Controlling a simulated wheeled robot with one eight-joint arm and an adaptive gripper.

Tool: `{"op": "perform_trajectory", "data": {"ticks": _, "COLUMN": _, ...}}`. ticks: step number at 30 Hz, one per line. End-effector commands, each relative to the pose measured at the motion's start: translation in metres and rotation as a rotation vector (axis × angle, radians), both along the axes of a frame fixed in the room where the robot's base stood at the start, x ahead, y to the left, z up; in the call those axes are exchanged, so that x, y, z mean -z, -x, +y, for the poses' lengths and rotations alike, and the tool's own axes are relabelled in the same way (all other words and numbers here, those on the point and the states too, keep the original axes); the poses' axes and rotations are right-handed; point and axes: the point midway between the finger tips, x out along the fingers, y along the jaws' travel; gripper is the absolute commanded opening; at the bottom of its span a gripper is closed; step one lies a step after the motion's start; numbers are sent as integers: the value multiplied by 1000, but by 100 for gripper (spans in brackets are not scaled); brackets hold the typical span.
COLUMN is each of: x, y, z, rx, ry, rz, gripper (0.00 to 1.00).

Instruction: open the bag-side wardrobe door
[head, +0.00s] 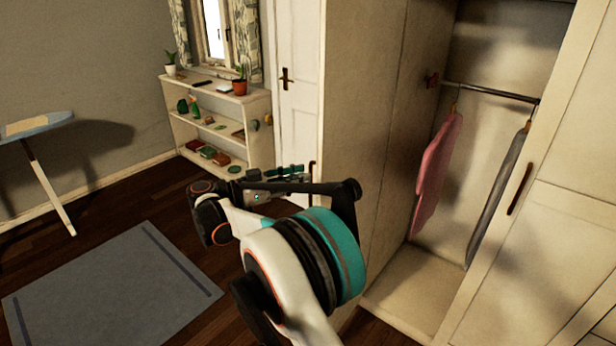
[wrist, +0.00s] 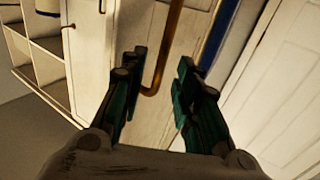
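The cream wardrobe (head: 425,290) stands open at its left section in the head view. A plain panel (head: 360,110), which looks like its left door swung outward, stands at the left of the opening. A brown bar handle (head: 313,168) shows at that panel's left edge, beside my gripper (head: 296,173). In the wrist view my gripper (wrist: 162,62) has its teal fingers apart. The curved lower end of the handle (wrist: 151,90) lies between them, with no clear contact. The right door (head: 545,235) has its own dark handle (head: 520,188). No bag is visible.
A pink garment (head: 437,170) and a grey one (head: 497,190) hang inside. A white room door (head: 300,100) and a low shelf (head: 215,165) stand behind my arm. A grey rug (head: 110,285) and an ironing board (head: 35,127) are at left, with bare floor between.

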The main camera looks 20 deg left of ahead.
Motion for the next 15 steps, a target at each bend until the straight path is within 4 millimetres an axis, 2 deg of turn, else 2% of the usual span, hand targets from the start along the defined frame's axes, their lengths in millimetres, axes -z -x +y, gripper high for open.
{"op": "perform_trajectory", "data": {"ticks": 6, "x": 0, "y": 31, "z": 35, "rx": -2, "ry": -1, "rz": 1, "gripper": 30}}
{"op": "perform_trajectory", "data": {"ticks": 15, "x": 1, "y": 53, "z": 60, "rx": -1, "ry": 0, "rz": 1, "gripper": 30}}
